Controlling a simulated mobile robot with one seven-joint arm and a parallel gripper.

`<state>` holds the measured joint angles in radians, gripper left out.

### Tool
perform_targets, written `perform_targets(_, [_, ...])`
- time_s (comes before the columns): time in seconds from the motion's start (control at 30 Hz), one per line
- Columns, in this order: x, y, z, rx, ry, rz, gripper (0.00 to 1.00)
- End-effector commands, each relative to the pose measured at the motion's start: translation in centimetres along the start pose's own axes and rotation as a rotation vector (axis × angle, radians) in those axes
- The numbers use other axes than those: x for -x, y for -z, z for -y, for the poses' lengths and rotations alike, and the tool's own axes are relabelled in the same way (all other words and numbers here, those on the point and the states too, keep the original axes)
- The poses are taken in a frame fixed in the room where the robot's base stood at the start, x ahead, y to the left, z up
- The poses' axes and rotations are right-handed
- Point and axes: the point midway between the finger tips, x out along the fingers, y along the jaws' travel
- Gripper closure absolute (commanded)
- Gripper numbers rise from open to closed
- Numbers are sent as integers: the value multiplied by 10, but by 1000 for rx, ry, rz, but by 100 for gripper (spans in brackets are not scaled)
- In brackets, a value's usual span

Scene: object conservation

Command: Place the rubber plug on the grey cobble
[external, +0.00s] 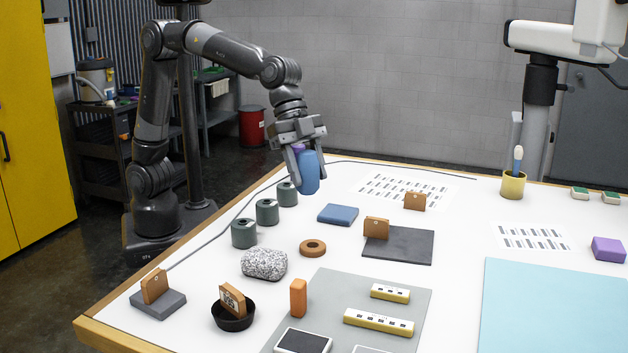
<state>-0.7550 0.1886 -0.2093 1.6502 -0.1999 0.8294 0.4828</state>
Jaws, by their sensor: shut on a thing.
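My gripper (306,170) is above the far left part of the table, shut on a small purple piece (298,148) that shows between its fingers. The piece may be the rubber plug; the fingers hide most of it. A blue bottle-like cylinder (309,174) is upright at the fingers, overlapping them in the picture; I cannot tell whether it touches them. The grey cobble (264,264), a speckled rounded stone, lies on the table nearer the camera, below and left of my gripper. Nothing rests on its top.
Several dark green cylinders (244,234) stand in a row between gripper and cobble, along a grey cable. A brown ring (312,248) lies right of the cobble, a black bowl (233,318) in front. A blue block (338,215) and dark mat (410,248) lie farther right.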

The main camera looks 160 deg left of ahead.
Motion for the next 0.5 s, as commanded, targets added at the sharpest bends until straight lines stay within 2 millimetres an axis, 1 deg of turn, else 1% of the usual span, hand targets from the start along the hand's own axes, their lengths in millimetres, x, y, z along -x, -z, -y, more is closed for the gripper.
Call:
perform_targets(0.03, [3,0,-30,-41,-22,-1,76])
perform_targets(0.07, [4,-1,-46,-64,-35,-1,76])
perform_targets(0.1, [7,-2,-67,-95,-53,-1,76])
perform_targets(0.17, [10,-6,-98,-138,-78,-1,76])
perform_targets(0.2, [12,-9,-117,-167,-95,-1,76])
perform_targets(0.3, [16,-18,-157,-227,-128,-1,76])
perform_targets(0.4, [20,-27,-187,-273,-155,-2,76])
perform_targets(0.5, [23,-34,-205,-302,-172,-1,76])
